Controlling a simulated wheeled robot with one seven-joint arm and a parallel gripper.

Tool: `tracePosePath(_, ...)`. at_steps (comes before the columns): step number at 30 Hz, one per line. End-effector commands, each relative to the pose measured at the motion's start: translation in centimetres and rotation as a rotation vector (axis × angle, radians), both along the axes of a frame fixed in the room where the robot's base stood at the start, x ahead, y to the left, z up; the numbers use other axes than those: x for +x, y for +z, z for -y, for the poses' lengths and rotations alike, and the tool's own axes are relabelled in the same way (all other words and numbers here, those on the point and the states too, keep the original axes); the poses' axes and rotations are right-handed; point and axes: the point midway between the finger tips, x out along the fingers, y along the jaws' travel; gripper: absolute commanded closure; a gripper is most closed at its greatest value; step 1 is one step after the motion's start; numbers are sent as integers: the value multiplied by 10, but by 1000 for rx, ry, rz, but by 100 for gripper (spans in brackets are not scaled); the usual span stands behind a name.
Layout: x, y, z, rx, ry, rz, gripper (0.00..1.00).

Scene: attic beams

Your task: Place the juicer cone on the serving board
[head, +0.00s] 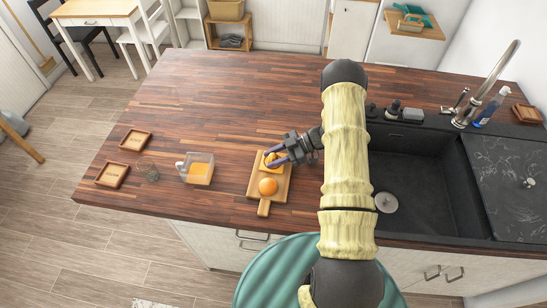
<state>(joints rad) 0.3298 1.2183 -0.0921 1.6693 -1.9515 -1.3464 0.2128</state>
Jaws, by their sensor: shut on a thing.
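The wooden serving board (281,188) lies on the dark wood counter, its handle toward the front edge. My gripper (271,159) is over the far half of the board. Its purple fingers are shut on a small orange-yellow thing (272,164), which looks like the juicer cone; the fingers partly cover it. I cannot tell whether it touches the board. A round orange (267,187) sits on the near half of the board, just in front of the gripper.
A small wire item (147,172) and two square wooden trays (135,140) (112,175) lie farther left. A black sink (415,180) is on the right. The back left counter is clear.

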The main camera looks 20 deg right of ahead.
Motion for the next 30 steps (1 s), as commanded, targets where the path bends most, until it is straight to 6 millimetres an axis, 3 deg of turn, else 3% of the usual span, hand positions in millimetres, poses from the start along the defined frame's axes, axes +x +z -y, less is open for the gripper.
tracePosePath(7, -4, -13, -1, 1, 1, -10, 88)
tracePosePath(8, -4, -12, -1, 0, 1, -11, 60)
tracePosePath(10, -4, -13, -1, 0, 0, -12, 46)
tracePosePath(11, -4, -13, -1, 0, 0, -12, 44)
tracePosePath(20, -5, -13, -1, -1, 1, -13, 44)
tracePosePath(26, -5, 3, -1, 0, 0, -15, 44)
tracePosePath(30, -4, 6, 25, -2, -3, -10, 44)
